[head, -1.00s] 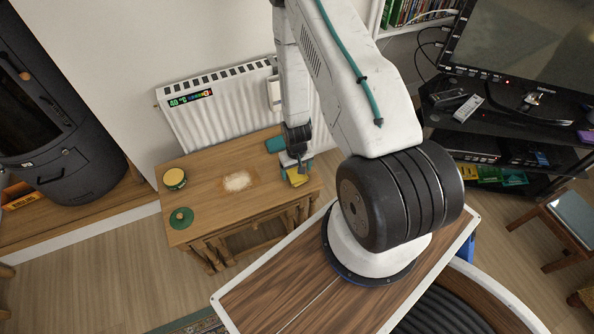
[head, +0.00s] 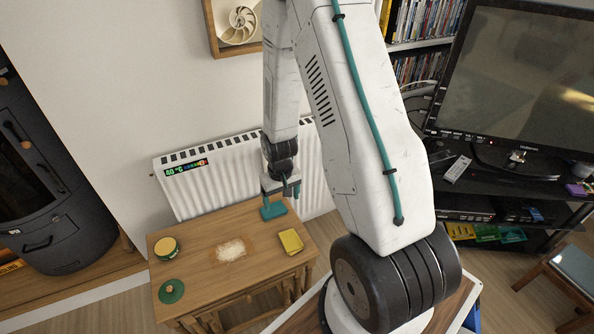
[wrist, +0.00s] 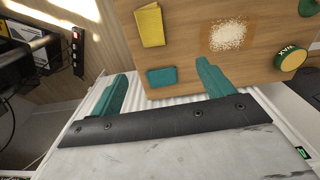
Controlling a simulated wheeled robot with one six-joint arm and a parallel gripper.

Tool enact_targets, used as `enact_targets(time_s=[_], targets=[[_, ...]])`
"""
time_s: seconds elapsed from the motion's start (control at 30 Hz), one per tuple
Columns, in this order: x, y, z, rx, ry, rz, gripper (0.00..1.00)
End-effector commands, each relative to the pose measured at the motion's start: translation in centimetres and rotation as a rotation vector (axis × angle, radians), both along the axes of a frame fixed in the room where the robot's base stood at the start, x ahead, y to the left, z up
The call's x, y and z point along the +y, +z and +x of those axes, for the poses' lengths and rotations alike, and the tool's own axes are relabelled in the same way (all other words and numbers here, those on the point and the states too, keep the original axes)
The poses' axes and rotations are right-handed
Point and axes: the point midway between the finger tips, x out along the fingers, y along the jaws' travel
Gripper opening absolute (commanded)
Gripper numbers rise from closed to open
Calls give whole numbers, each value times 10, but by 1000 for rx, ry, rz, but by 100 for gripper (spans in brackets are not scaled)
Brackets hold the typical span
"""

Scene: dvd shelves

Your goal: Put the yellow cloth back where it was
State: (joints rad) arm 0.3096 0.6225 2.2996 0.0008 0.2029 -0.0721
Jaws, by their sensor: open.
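The yellow cloth (head: 291,241) lies folded flat on the right part of the wooden table top, to the right of a pale powder patch (head: 231,249). It also shows in the wrist view (wrist: 150,26), fully visible and clear of my fingers. My gripper (head: 281,187) is above the table's back edge near the radiator, apart from the cloth. Its two teal fingers are spread with nothing between them in the wrist view (wrist: 165,85).
A wax tin (head: 166,247) and its green lid (head: 171,291) stand on the table's left side. The radiator (head: 225,178) is close behind the table (head: 215,283). A stove stands at left, a TV unit at right.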

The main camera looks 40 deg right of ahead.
Motion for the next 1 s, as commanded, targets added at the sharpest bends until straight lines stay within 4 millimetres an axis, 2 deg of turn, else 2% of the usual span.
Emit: enact_targets(time_s=[0.03, 0.23, 0.37, 0.5, 0.67, 0.8, 1.0], targets=[[6, 31, 5, -16, 15, -5, 80], [35, 131, -2, -34, 61, -9, 80], [55, 190, -20, -46, 91, -12, 80], [76, 246, -49, -59, 122, -13, 80], [98, 300, -94, -74, 159, -14, 80], [113, 335, -139, -87, 190, -15, 80], [126, 362, -193, -97, 223, -15, 80]])
